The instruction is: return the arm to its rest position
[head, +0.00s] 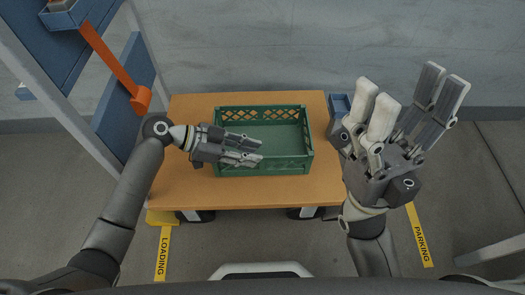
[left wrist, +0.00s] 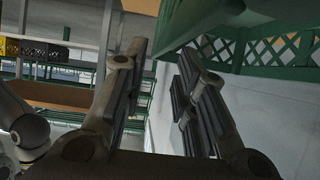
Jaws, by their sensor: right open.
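My left gripper (head: 252,150) reaches in from the left over the left part of the green crate (head: 262,169). Its fingers point right. In the left wrist view its two fingers (left wrist: 163,52) stand apart with nothing between them, so it is open and empty. The crate also shows at the top right of that view (left wrist: 225,20). My right gripper (head: 409,95) is raised on the right with its fingers pointing up, spread wide and empty. It is to the right of the crate. Whether the left fingers touch the crate cannot be told.
The crate looks empty and stands on a wooden-topped table (head: 185,115). A small blue bin (head: 340,103) is at the table's right edge. A blue rack (head: 50,50) with an orange bar (head: 113,64) stands at the left.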

